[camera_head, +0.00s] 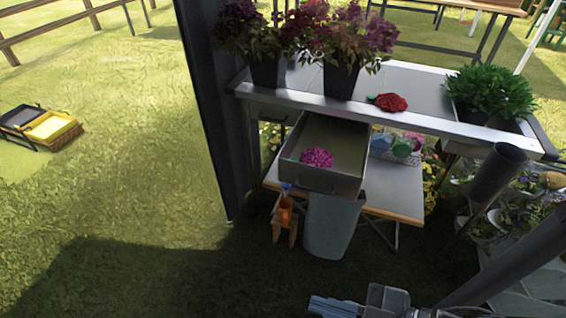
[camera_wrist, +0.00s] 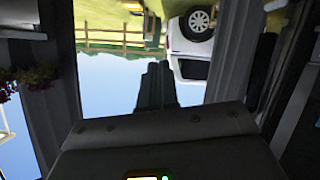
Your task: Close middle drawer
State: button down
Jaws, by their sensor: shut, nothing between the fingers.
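A grey metal drawer (camera_head: 322,180) is pulled out from under the front edge of the workbench (camera_head: 440,122) in the head view. A magenta flower (camera_head: 316,157) lies inside it. I see no other drawer pulled out. My gripper (camera_head: 327,304) is at the bottom edge of the head view, apart from the drawer and in front of it. It looks shut and empty. In the wrist view my gripper's dark fingers (camera_wrist: 156,80) are together against an upside-down outdoor scene, and the drawer does not show there.
Potted flowers (camera_head: 340,78), a red flower (camera_head: 390,102) and a green plant (camera_head: 495,90) stand on the bench top. A grey bin (camera_head: 332,225) stands below the drawer. A dark post (camera_head: 215,105) rises left of the bench. Open grass lies at left.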

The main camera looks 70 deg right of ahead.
jog(key=w+f+n+g+h, duration=0.25)
jog(key=w+f+n, duration=0.35)
jog(key=f, duration=0.5)
jog(key=n+g+h+p, duration=0.3)
jog(key=n+g+h, duration=0.7)
jog(key=h, duration=0.2)
send_near(287, 167)
jog(key=shift+y, duration=0.25)
jog(key=p+x, duration=0.1)
jog(key=x, duration=1.1)
jog(key=shift+r, duration=0.1)
jog(key=d+b, duration=0.1)
jog(key=d, duration=0.6)
jog(key=w+d+b, duration=0.1)
jog(key=d, duration=0.6)
jog(key=d+b, duration=0.1)
jog(key=d, duration=0.7)
jog(key=shift+w, duration=0.35)
jog(key=shift+d+r, duration=0.2)
